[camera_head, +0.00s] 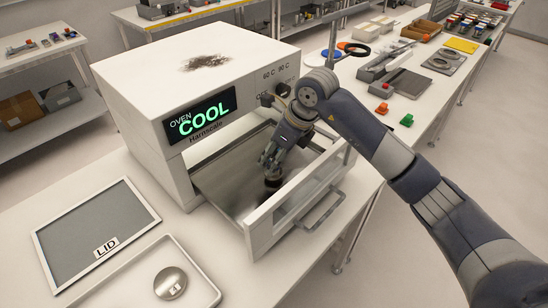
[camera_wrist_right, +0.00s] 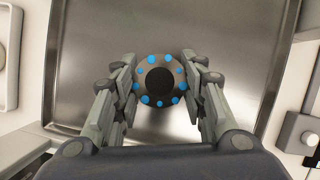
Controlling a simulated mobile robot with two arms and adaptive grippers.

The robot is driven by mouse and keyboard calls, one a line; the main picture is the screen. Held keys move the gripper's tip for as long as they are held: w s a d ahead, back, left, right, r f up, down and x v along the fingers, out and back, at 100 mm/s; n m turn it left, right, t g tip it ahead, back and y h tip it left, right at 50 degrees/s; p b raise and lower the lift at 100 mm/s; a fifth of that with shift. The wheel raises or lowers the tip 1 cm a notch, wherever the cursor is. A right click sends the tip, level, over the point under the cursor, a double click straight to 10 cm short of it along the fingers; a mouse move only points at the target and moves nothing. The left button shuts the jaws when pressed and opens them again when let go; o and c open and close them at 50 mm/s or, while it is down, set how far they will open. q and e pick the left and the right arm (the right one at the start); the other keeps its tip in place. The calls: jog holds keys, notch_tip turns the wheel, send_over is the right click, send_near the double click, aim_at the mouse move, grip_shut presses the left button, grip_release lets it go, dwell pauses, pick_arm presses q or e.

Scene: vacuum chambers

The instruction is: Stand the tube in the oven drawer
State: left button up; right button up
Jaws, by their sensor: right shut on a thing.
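The oven (camera_head: 205,95) is a white box whose display reads "OVEN COOL". Its metal-floored drawer (camera_head: 306,197) is pulled out. My right gripper (camera_head: 271,163) reaches down over the drawer, shut on the tube (camera_head: 273,182). Only a short dark lower part of the tube shows below the fingers. In the right wrist view, the tube (camera_wrist_right: 160,82) shows end-on between both fingers (camera_wrist_right: 160,95), as a round grey flange with a ring of blue dots and a dark centre. The drawer floor (camera_wrist_right: 100,45) lies below it. I cannot tell whether the tube touches the floor. My left gripper is out of view.
A framed grey panel labelled "LID" (camera_head: 92,232) and a white tray (camera_head: 122,291) with a round metal piece (camera_head: 170,283) lie left of the drawer.

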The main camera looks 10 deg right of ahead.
jog(key=shift+f, duration=0.8)
jog(key=o, duration=1.3)
jog(key=shift+o, duration=0.5)
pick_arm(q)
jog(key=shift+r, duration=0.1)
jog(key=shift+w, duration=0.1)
